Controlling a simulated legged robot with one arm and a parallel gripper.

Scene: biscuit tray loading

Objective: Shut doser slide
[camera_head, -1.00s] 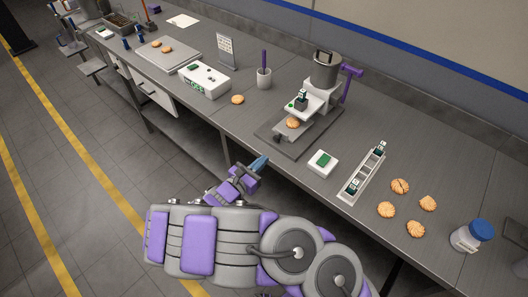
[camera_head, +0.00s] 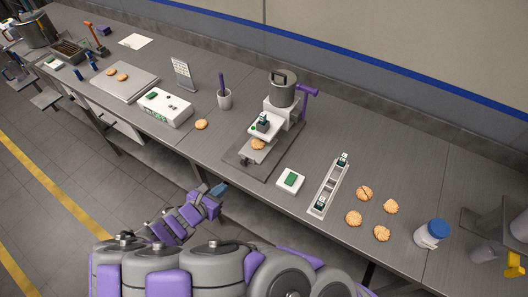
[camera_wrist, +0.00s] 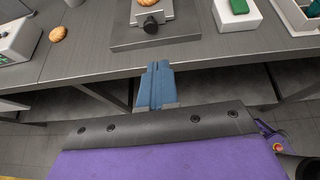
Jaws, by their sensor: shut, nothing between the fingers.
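The doser (camera_head: 283,92) is a grey metal pot with a purple handle on a white stand, set on a dark base plate (camera_head: 236,158) on the bench. Its slide (camera_head: 266,123) looks like the white piece with a dark knob and green marks at the front of the stand. A biscuit (camera_head: 258,144) lies below it on a small plate. My gripper (camera_head: 218,190) has blue fingers and is shut and empty in front of the bench edge, apart from the doser. In the wrist view the fingers (camera_wrist: 156,82) point toward the base plate (camera_wrist: 172,38), where a black knob (camera_wrist: 150,25) shows.
A white box with a green button (camera_head: 290,180) and a long white rack (camera_head: 328,187) stand right of the doser. Several biscuits (camera_head: 364,193) and a blue-capped jar (camera_head: 432,233) lie farther right. A loose biscuit (camera_head: 201,124) and a cup (camera_head: 225,99) are on the left.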

